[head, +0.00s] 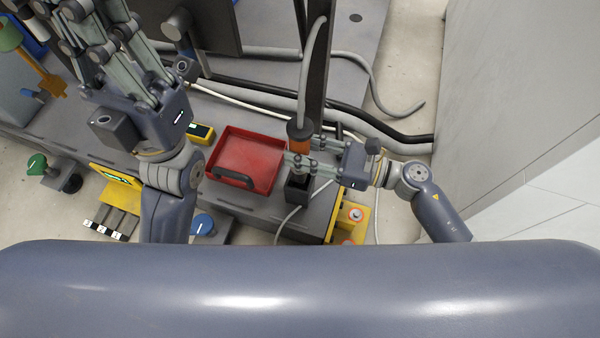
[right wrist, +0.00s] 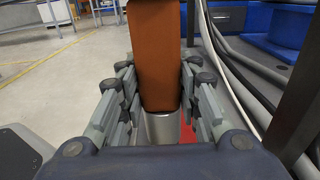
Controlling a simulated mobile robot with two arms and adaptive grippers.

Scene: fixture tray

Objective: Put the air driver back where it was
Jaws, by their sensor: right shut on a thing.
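The air driver (head: 300,130) has an orange handle, with a grey hose rising from its top. My right gripper (head: 297,160) is shut on it from the right, and the driver stands roughly upright. In the right wrist view, the orange handle (right wrist: 157,55) and a silver part below it sit between the fingers. A black square holder (head: 298,189) is directly below the driver. I cannot tell whether the driver's lower end is inside it. My left gripper (head: 95,35) is at the upper left, its fingers spread and empty, tips partly cut off.
A red tray (head: 250,153) is left of the holder on the grey bench. A dark post (head: 314,60) stands behind the driver. Cables and a thick black hose (head: 405,142) run behind. A yellow box with buttons (head: 346,222) is at the front right.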

